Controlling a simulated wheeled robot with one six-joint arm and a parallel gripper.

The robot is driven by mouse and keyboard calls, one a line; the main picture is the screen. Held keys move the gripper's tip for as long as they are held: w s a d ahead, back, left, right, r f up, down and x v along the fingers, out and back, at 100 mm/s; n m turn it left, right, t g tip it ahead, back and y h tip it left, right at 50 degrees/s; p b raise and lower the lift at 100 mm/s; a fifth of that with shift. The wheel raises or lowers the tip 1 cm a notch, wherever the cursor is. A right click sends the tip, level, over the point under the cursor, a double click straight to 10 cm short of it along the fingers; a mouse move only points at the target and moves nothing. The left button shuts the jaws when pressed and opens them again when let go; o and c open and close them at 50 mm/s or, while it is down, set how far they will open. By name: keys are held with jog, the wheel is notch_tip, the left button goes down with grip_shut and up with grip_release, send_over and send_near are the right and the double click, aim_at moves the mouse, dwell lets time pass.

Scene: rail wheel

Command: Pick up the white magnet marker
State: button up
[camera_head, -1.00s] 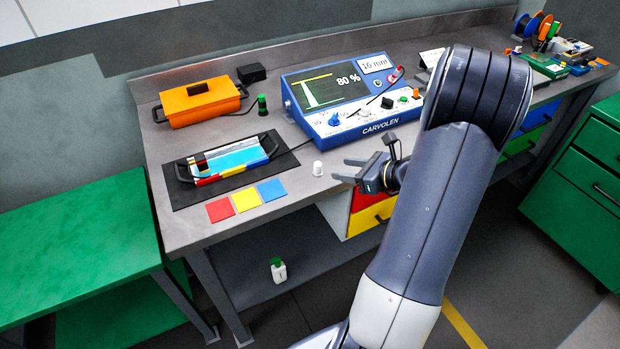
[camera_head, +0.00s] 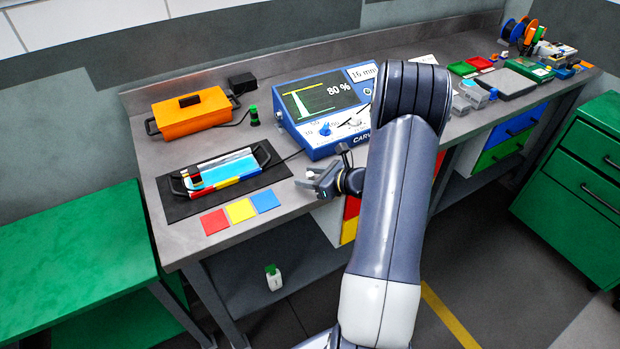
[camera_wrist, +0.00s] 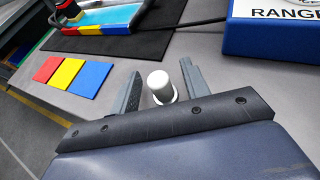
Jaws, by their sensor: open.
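The white magnet marker (camera_wrist: 161,86) is a small white cylinder standing upright on the grey bench top. In the wrist view it lies between the two fingers of my gripper (camera_wrist: 160,68), with a gap visible on either side. The gripper is open and holds nothing. In the head view my gripper (camera_head: 306,177) is low over the front edge of the bench, right of the blue square.
A blue CARVOLEN device (camera_head: 322,112) stands behind the gripper. Red (camera_head: 214,221), yellow (camera_head: 240,210) and blue (camera_head: 265,200) squares lie to the left, before a black mat (camera_head: 180,208) with a handled tray. An orange box (camera_head: 192,110) is at back left.

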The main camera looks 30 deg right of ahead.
jog(key=shift+c, duration=0.4)
grip_shut()
